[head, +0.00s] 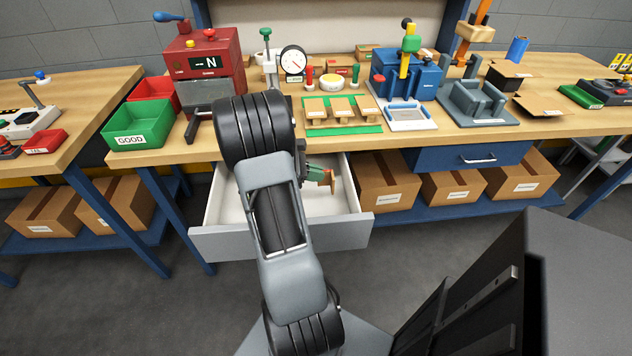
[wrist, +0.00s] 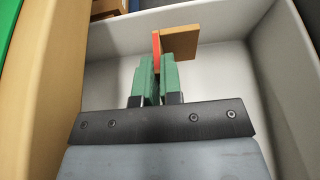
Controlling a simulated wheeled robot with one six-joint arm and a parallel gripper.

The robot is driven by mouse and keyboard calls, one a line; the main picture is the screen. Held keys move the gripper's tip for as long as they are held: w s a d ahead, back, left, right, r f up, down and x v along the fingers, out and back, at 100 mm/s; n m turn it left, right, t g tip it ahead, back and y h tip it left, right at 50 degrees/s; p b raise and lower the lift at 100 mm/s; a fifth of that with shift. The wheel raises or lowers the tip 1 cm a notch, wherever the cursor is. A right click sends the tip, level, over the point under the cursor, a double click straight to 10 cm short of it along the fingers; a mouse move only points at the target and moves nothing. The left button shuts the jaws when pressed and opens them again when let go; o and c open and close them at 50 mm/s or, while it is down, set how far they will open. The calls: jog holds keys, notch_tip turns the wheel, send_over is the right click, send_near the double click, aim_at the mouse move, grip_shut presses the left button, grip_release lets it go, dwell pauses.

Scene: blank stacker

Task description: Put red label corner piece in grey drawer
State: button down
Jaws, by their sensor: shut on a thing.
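The corner piece (wrist: 180,46) is tan with a red face on its left side in the wrist view. My gripper (wrist: 155,70) is shut on it with its green fingers. In the head view the piece (head: 332,181) shows small at the tips of my gripper (head: 322,175), to the right of my arm. The grey drawer (head: 345,236) is pulled open below the bench. The piece is over the inside of the drawer, and the wrist view shows pale drawer walls around it. I cannot tell how far it is above the drawer floor. My arm hides part of the drawer.
The wooden bench top (head: 190,148) runs behind the drawer. A green GOOD bin (head: 140,125) stands at its left. A green rack with several tan pieces (head: 345,127) stands above the drawer. A blue closed drawer (head: 425,159) and cardboard boxes (head: 388,181) are to the right.

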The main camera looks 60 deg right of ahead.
jog(key=shift+d+f+b, duration=0.1)
jog(key=shift+f+b, duration=0.25)
jog(key=shift+f, duration=1.35)
jog(key=shift+f, duration=0.2)
jog(key=shift+f, duration=0.45)
jog(key=c, duration=1.3)
grip_release()
